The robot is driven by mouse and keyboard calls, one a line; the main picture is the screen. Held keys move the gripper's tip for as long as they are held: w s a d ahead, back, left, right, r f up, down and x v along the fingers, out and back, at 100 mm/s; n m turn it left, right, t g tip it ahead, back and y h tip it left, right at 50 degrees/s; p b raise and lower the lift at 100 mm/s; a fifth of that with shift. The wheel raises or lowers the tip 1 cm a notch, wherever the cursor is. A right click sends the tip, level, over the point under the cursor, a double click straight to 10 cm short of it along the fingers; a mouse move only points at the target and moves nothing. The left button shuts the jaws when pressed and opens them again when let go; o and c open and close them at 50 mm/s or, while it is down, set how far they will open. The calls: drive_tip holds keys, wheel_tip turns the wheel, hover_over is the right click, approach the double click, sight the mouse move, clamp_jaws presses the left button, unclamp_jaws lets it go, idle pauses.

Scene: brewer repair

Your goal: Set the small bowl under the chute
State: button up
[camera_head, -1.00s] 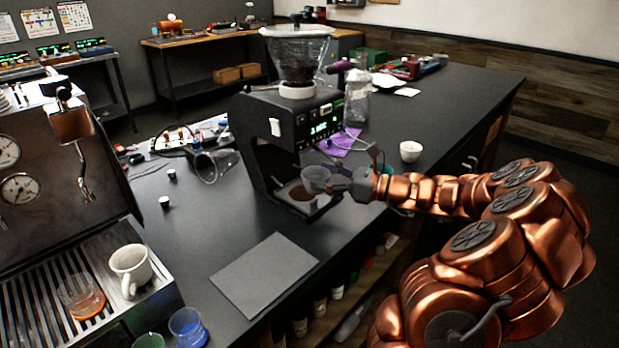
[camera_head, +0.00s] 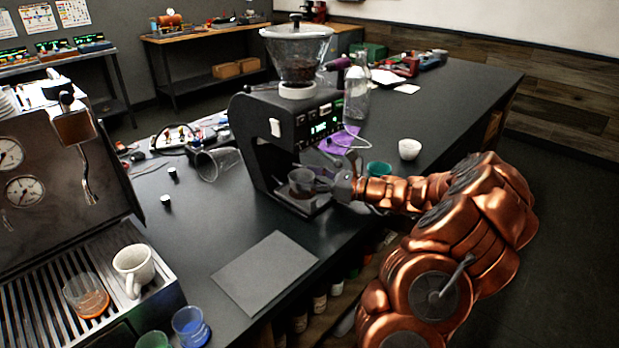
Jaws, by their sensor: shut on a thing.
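A black grinder (camera_head: 262,140) with a clear hopper (camera_head: 297,50) of dark beans stands on the dark counter. A small clear bowl (camera_head: 301,180) is at the grinder's open front, over its base tray (camera_head: 308,206) and below the overhanging head. My gripper (camera_head: 322,183) reaches in from the right and is shut on the bowl's right side. The fingertips are small and partly hidden. I cannot tell whether the bowl touches the tray. The chute itself is hidden under the grinder head.
A white cup (camera_head: 409,149) and a teal bowl (camera_head: 379,169) stand right of the grinder. A glass bottle (camera_head: 357,95) and purple cloth (camera_head: 341,140) are behind. A grey mat (camera_head: 264,272) lies in front. The espresso machine (camera_head: 60,190) is at left.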

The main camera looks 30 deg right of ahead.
drive_tip(key=shift+f, duration=0.1)
drive_tip(key=o, duration=0.9)
drive_tip(key=shift+s+d, duration=0.1)
drive_tip(key=b+v, duration=0.1)
drive_tip(key=v, duration=1)
drive_tip(key=shift+s+d, duration=0.15)
drive_tip(key=shift+s, duration=0.15)
drive_tip(key=shift+s, duration=0.1)
